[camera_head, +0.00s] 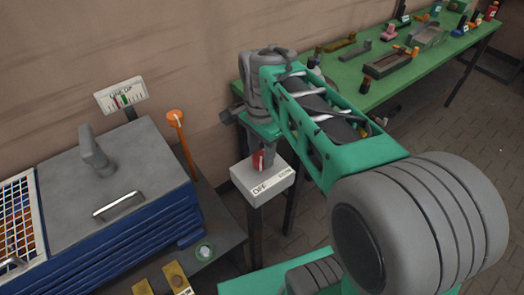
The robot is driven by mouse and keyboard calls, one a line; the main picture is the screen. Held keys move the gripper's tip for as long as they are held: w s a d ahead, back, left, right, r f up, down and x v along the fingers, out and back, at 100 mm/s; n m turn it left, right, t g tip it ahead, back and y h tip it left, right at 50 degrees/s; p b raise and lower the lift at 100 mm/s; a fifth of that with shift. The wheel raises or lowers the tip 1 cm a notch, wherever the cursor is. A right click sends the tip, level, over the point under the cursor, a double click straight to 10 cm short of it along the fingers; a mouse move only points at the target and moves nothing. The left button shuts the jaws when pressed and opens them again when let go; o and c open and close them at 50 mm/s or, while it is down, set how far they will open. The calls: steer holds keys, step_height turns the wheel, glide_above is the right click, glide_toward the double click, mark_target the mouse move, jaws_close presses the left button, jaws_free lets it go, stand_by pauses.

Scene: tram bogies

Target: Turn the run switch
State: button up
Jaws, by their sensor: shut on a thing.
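The run switch is a white box (265,190) on a dark post, in the lower middle of the head view. Its front face reads "OFF" on the left, with smaller lettering on the right that I cannot read. A red knob (258,161) stands on its top. My gripper (260,153) comes down from above and is shut on the red knob. My arm's grey and green links cover the space behind and to the right of the box. The fingertips are small here, and the knob's exact angle is hard to tell.
To the left is a blue cabinet (130,235) with a grey lid and handle, a gauge sign (121,95) and an orange-topped lever (176,117). A green bench (350,95) with parts runs along the wall behind my arm. Yellow pieces (175,277) lie at the bottom.

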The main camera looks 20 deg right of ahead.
steer(key=c, duration=0.6)
steer(key=n+p, duration=0.1)
steer(key=n, duration=0.3)
steer(key=shift+r, duration=0.1)
steer(key=n, duration=0.4)
steer(key=shift+p, duration=0.35)
steer(key=n, duration=0.4)
steer(key=shift+n+p, duration=0.3)
steer(key=shift+p, duration=0.1)
steer(key=shift+n, duration=1.6)
